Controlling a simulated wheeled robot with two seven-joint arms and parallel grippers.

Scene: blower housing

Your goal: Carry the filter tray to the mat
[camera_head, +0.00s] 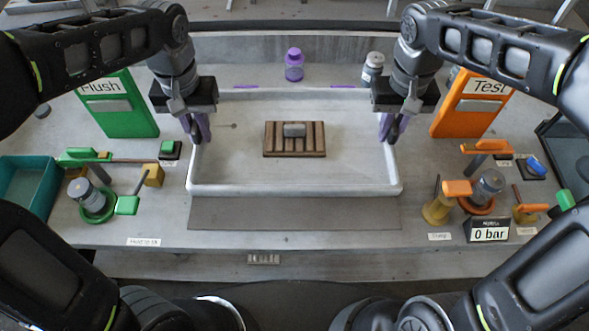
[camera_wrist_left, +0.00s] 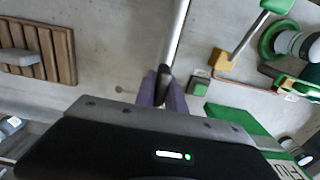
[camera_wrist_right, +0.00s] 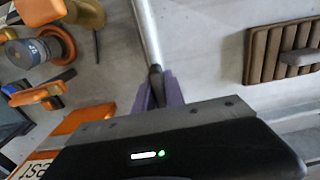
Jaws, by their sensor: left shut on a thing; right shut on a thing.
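The filter tray (camera_head: 295,190) is a wide, shallow tray with a pale rim in the middle of the head view. A brown slatted block (camera_head: 268,150) with a grey handle lies inside it. My left gripper (camera_head: 198,134) is shut on the tray's left rim, which also shows in the left wrist view (camera_wrist_left: 178,35). My right gripper (camera_head: 389,134) is shut on the right rim, seen in the right wrist view (camera_wrist_right: 147,32). The dark grey mat (camera_head: 295,214) lies just in front of the tray. I cannot tell whether the tray is raised.
A green flush panel (camera_head: 125,122) stands left and an orange test panel (camera_head: 465,122) right. Valves with green handles (camera_head: 127,205) and orange handles (camera_head: 457,188) flank the tray. A pressure display (camera_head: 489,233) stands right. A purple bottle (camera_head: 294,66) stands behind.

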